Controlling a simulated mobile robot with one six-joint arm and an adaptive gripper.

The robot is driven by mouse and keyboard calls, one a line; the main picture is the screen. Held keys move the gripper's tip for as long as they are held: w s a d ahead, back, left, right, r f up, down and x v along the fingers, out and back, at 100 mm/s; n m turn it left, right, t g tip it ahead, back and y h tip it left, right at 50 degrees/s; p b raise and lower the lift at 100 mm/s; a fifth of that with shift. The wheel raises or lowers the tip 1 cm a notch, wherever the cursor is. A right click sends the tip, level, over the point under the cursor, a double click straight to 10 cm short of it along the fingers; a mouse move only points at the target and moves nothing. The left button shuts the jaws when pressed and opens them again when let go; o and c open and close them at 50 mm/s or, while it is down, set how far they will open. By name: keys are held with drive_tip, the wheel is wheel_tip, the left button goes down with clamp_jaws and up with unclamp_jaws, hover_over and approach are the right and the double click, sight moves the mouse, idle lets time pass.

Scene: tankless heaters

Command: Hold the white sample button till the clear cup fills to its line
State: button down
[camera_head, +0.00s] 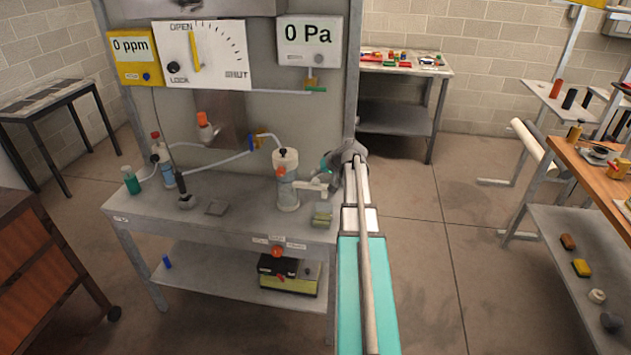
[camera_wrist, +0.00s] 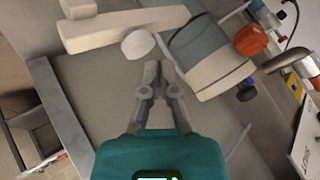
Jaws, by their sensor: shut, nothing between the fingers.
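In the wrist view my gripper (camera_wrist: 159,68) is shut and empty. Its fingertips are just below and right of the round white button (camera_wrist: 138,44); I cannot tell whether they touch it. The button sits by a pale block-like arm (camera_wrist: 120,30), next to a grey and white cylindrical vessel (camera_wrist: 205,52) with an orange knob (camera_wrist: 251,40). In the head view the vessel (camera_head: 288,197) stands on the bench, with a white side arm (camera_head: 312,186). A small greenish block-like thing (camera_head: 322,214) is below that arm. I cannot make out the clear cup or its line.
A panel above carries a dial (camera_head: 208,55) and a "0 Pa" display (camera_head: 307,38). A wooden table (camera_head: 590,160) stands right; open floor lies between.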

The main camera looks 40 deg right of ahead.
sight(316, 181)
drive_tip(key=shift+f+b, duration=0.95)
idle(1.8)
drive_tip(key=shift+r, duration=0.15)
idle(2.5)
drive_tip(key=shift+r+p, duration=0.85)
drive_tip(key=shift+p, duration=0.15)
drive_tip(key=shift+r, duration=0.1)
drive_tip(key=shift+r+p, duration=2.4)
drive_tip(key=shift+p, duration=0.1)
